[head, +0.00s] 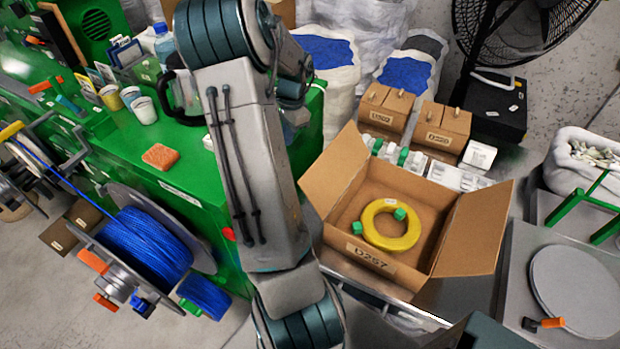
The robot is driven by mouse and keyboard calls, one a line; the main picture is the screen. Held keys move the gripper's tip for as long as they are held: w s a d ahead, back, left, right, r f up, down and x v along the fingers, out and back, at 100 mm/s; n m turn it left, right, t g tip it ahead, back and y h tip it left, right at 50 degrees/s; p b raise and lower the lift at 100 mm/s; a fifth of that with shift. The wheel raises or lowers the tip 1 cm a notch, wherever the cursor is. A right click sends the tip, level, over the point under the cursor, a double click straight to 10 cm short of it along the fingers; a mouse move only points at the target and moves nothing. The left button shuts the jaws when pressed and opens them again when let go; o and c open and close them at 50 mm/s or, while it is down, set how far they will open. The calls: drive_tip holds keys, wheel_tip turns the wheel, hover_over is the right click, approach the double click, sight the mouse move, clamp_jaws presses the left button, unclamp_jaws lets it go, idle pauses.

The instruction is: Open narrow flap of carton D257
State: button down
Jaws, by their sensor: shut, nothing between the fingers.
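Carton D257 (372,258) is an open-topped brown box right of my arm, with its label on the near side. A large left flap (335,172) and a large right flap (477,228) stand folded outward. I cannot make out a separate flap at the near or far edge. A yellow cable coil (386,243) with green clips lies inside. My arm comes down left of the carton and leaves the picture at the bottom. My gripper's fingers are not in view.
Two small cartons (440,130) and white and green parts (455,177) stand close behind D257. A green bench (185,185) with a blue cable spool (145,250) is on the left. A round grey plate (575,290) is on the right.

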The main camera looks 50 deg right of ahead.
drive_tip(key=s+f+n+g+h+b, duration=0.1)
drive_tip(key=s+f+n+g+b, duration=0.1)
drive_tip(key=f+n+b, duration=0.65)
drive_tip(key=s+f+n+g+b, duration=0.2)
drive_tip(key=s+f+n+b, duration=0.1)
drive_tip(key=n, duration=1)
drive_tip(key=s+r+p, duration=0.1)
drive_tip(key=s+r, duration=0.1)
drive_tip(key=shift+s+a+r, duration=0.1)
drive_tip(key=shift+s+r, duration=0.2)
